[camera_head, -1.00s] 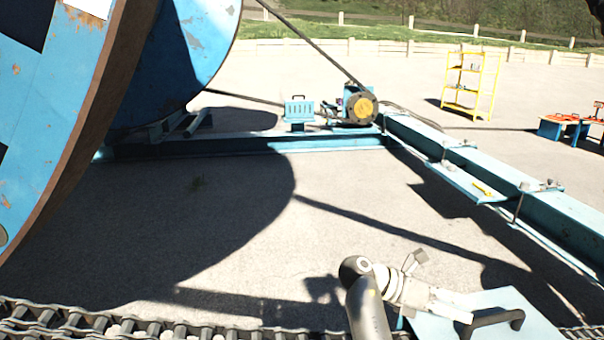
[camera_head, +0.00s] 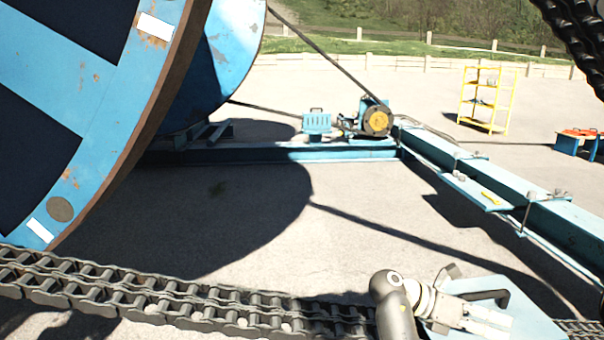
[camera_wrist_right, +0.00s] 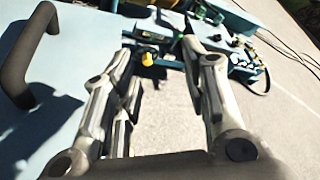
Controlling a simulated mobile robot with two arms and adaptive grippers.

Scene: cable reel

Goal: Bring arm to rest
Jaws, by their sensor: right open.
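My right arm comes up from the bottom edge of the head view, right of centre. Its gripper (camera_head: 490,320) is open and empty, low beside a light blue panel (camera_head: 530,318) with a dark handle (camera_head: 488,296). In the right wrist view the two fingers of the gripper (camera_wrist_right: 160,52) stand apart with nothing between them. The panel (camera_wrist_right: 60,118) and its handle (camera_wrist_right: 28,55) are left of the fingers there. I cannot tell from these views whether the gripper touches the panel. My left gripper is not in view.
A large blue reel (camera_head: 105,60) fills the left. A heavy chain (camera_head: 180,303) crosses the foreground, and another (camera_head: 580,35) hangs top right. A blue frame (camera_head: 480,185) carries a motor unit (camera_head: 375,120). A yellow shelf (camera_head: 484,100) stands behind. Open pavement (camera_head: 380,245) lies between.

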